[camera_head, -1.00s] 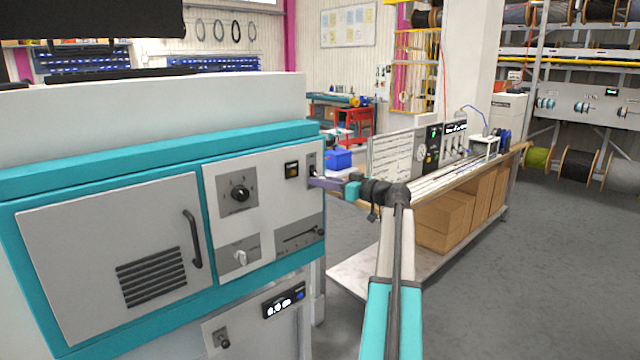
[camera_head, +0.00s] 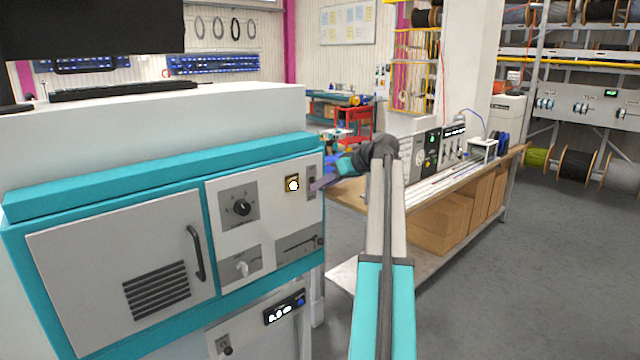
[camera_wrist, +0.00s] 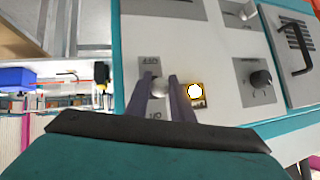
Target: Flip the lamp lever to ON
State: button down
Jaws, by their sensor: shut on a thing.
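The lamp lever is on a narrow grey plate (camera_head: 311,172) at the upper right of the machine's white front panel. Its pale round knob (camera_wrist: 160,88) shows in the wrist view between my fingers. My gripper (camera_head: 318,184) reaches the plate from the right; in the wrist view its two purple fingers (camera_wrist: 161,80) are closed around the knob. The fingers hide most of the lever in the head view. The square lamp (camera_head: 292,184) beside the plate glows white, and it is also lit in the wrist view (camera_wrist: 195,91).
A rotary knob (camera_head: 241,207), a lower switch (camera_head: 242,268) and a slider (camera_head: 300,243) share the panel. A cabinet door with a dark handle (camera_head: 195,252) is to the left. A workbench (camera_head: 440,195) stands behind my arm. Grey floor is open on the right.

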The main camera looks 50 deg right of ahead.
jog(key=shift+w+r+g+p, duration=0.35)
jog(key=shift+r+g+p, duration=0.25)
jog(key=shift+g+p, duration=0.35)
jog(key=c, duration=1.6)
grip_release()
jog(key=shift+o, duration=0.2)
jog(key=shift+f+g, duration=0.1)
jog(key=shift+g, duration=0.15)
jog(key=shift+s, duration=0.15)
jog(key=b+v, duration=0.2)
jog(key=v, duration=1.1)
jog(key=shift+s+r+b, duration=0.2)
jog(key=shift+r+b, duration=0.15)
jog(key=shift+s+f, duration=0.1)
